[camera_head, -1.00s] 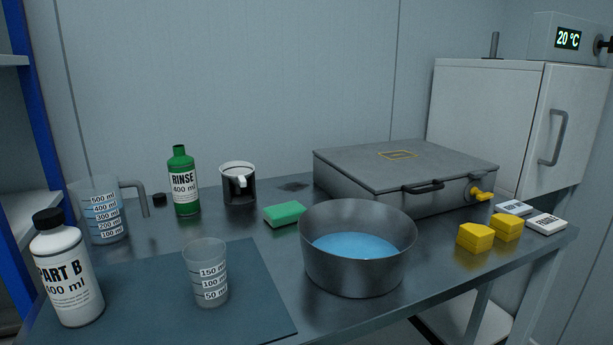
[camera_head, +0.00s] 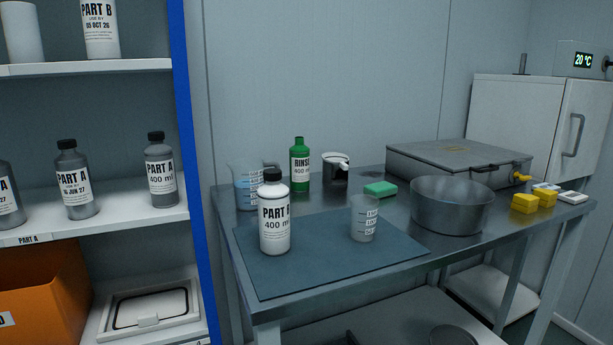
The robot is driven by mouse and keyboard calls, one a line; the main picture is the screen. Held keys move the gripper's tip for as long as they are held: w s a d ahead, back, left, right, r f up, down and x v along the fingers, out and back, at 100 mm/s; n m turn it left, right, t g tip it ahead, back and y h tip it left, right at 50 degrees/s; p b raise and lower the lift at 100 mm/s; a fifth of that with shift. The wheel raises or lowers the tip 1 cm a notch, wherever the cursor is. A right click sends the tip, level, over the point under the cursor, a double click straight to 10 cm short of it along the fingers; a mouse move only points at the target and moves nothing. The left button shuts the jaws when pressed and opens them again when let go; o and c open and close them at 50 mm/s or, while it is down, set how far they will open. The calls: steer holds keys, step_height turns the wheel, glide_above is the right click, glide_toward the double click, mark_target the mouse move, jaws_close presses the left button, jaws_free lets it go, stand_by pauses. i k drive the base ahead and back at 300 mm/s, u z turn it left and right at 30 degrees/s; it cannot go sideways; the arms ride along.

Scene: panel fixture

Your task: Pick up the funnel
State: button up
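I cannot make out a funnel for certain in this view. A dark round object (camera_head: 453,337) on the lower shelf under the bench is cut off by the bottom edge, and I cannot tell what it is. My gripper is not in view.
The steel bench (camera_head: 325,307) holds a blue-grey mat (camera_head: 330,265), a white PART B bottle (camera_head: 274,222), a clear beaker (camera_head: 364,222), a green RINSE bottle (camera_head: 300,170), a metal pot (camera_head: 452,208) and a grey box (camera_head: 450,157). A blue-edged rack (camera_head: 190,120) stands left.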

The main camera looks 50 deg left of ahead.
mark_target(337, 163)
steer(key=k, duration=0.15)
steer(key=u, duration=1.15)
